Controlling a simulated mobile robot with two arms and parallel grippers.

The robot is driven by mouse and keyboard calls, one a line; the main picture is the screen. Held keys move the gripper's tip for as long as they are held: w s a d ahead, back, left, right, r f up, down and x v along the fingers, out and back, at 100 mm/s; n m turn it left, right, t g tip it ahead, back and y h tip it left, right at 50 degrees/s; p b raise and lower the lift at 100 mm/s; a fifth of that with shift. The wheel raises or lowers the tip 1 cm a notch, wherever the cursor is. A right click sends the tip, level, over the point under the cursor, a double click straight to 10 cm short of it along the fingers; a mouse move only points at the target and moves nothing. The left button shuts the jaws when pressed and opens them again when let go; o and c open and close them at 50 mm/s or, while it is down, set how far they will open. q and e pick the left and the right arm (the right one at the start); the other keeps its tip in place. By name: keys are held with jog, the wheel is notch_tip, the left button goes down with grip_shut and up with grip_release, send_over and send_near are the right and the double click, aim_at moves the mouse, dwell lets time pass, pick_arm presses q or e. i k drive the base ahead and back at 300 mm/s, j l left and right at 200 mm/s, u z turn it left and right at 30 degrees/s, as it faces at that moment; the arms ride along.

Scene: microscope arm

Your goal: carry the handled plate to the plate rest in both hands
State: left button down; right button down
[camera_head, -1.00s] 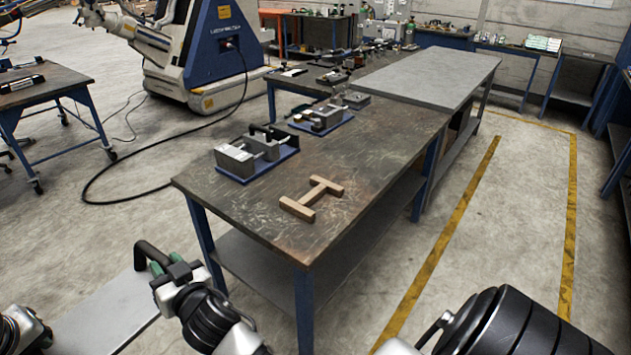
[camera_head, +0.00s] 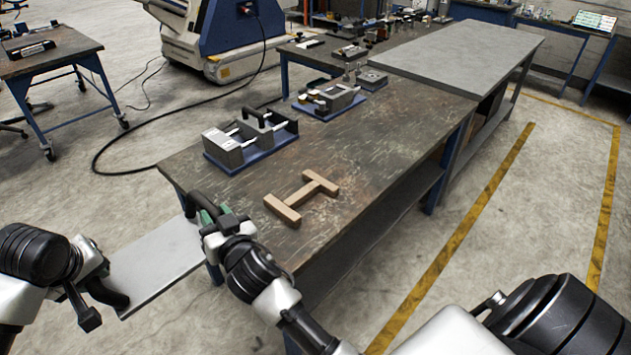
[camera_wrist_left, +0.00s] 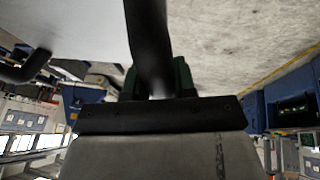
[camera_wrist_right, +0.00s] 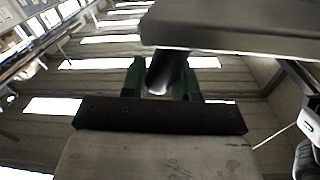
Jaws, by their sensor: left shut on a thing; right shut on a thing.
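The handled plate (camera_head: 160,262) is a flat grey sheet with a black handle at each end. It is held in the air left of the table's near corner. My left gripper (camera_head: 100,290) is shut on the near-left handle, which also shows in the left wrist view (camera_wrist_left: 148,40); its fingertips are hard to see in the head view. My right gripper (camera_head: 208,215) is shut on the far-right handle, also seen in the right wrist view (camera_wrist_right: 163,72). The plate rest (camera_head: 302,197), a wooden H-shaped frame, lies on the table, right of and apart from the plate.
The dark worn table (camera_head: 360,150) has blue legs. Blue-based metal fixtures (camera_head: 250,140) and (camera_head: 328,100) stand behind the rest. Table surface around the rest is bare. A grey-topped bench (camera_head: 460,55) adjoins at the back. A black cable (camera_head: 140,120) lies on the floor at left.

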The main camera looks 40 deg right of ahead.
aim_at(304, 193)
jog(key=i+l, duration=0.1)
jog(key=l, duration=0.45)
jog(key=i+l, duration=0.1)
jog(key=l, duration=0.4)
jog(key=i+l, duration=0.1)
jog(key=l, duration=0.45)
jog(key=i+l, duration=0.15)
jog(key=l, duration=0.35)
